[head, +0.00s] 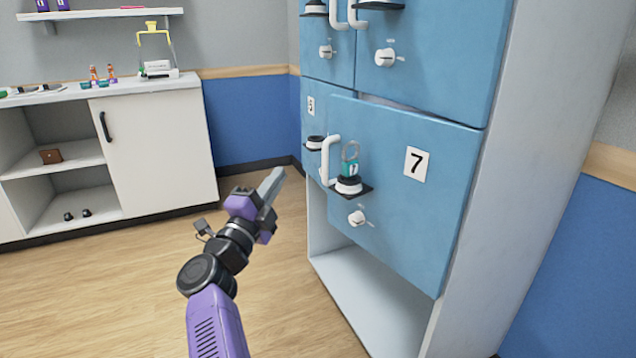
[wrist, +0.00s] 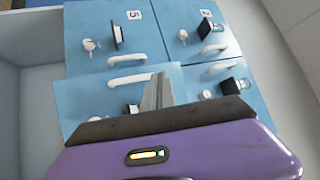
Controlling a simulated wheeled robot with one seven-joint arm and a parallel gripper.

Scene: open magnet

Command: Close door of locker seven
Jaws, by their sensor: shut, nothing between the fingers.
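The door of locker seven (head: 395,205) is a blue panel with a "7" plate (head: 416,164). It stands ajar, its left edge swung out from the cabinet, with a gap along its top. It has a white handle (head: 328,160), a black ledge with a teal padlock (head: 350,168), and a white turn knob (head: 357,217). My gripper (head: 280,175) is shut and empty, in front of and left of the door, apart from the handle. In the wrist view its closed fingers (wrist: 158,92) point at several blue doors; a panel edge lies partly behind them.
The light grey cabinet (head: 520,160) has other blue doors above and to the left, with handles and knobs. Its pale base (head: 365,290) shows under door seven. A white counter (head: 150,140) stands at the left. The wooden floor (head: 110,300) between is clear.

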